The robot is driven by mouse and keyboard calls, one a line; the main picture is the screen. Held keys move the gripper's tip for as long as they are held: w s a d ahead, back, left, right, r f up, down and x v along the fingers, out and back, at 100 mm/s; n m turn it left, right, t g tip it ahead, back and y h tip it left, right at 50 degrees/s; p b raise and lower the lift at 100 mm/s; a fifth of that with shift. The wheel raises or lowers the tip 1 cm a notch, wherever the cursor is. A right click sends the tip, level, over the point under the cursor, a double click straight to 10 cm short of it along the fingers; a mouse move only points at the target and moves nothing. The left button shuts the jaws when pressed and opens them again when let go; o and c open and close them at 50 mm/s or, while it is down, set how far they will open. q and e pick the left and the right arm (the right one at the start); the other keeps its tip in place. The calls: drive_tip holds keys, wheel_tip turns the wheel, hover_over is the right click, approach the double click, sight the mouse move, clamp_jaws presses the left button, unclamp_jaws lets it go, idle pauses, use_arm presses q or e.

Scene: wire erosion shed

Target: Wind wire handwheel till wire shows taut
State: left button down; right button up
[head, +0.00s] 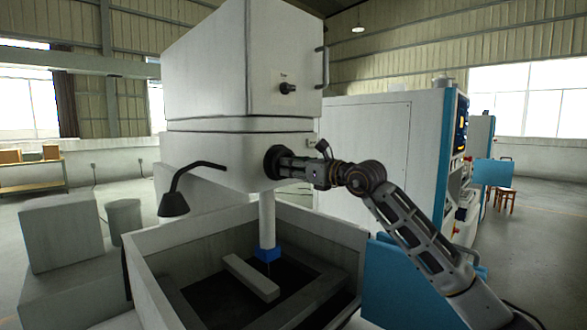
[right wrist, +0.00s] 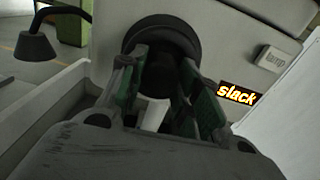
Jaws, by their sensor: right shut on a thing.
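The wire handwheel (head: 270,162) is a dark round wheel on the side of the white machine head (head: 220,155). In the right wrist view it (right wrist: 160,34) faces me, its middle partly hidden by my fingers. My right gripper (head: 284,163) is shut on the handwheel; its green-sided fingers (right wrist: 160,78) straddle the wheel's dark hub. A small black display (right wrist: 238,94) right of the wheel reads "slack" in yellow letters. The wire itself is too thin to make out. My left gripper is in neither view.
A white button (right wrist: 272,60) marked "lamp" sits above the display. A black lamp on a bent arm (head: 174,203) juts out left. Below, a blue-tipped column (head: 267,254) stands over a pale bar (head: 250,277) in an open tank (head: 150,287).

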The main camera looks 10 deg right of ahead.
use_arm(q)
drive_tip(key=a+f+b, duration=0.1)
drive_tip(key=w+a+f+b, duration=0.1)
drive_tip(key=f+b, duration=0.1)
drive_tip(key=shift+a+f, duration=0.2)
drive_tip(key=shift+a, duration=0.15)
use_arm(e)
drive_tip(key=m, duration=0.7)
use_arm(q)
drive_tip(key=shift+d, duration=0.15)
use_arm(e)
drive_tip(key=o, duration=1)
drive_tip(key=shift+o, duration=0.2)
drive_tip(key=v, duration=1.2)
drive_tip(key=shift+s+a, duration=0.1)
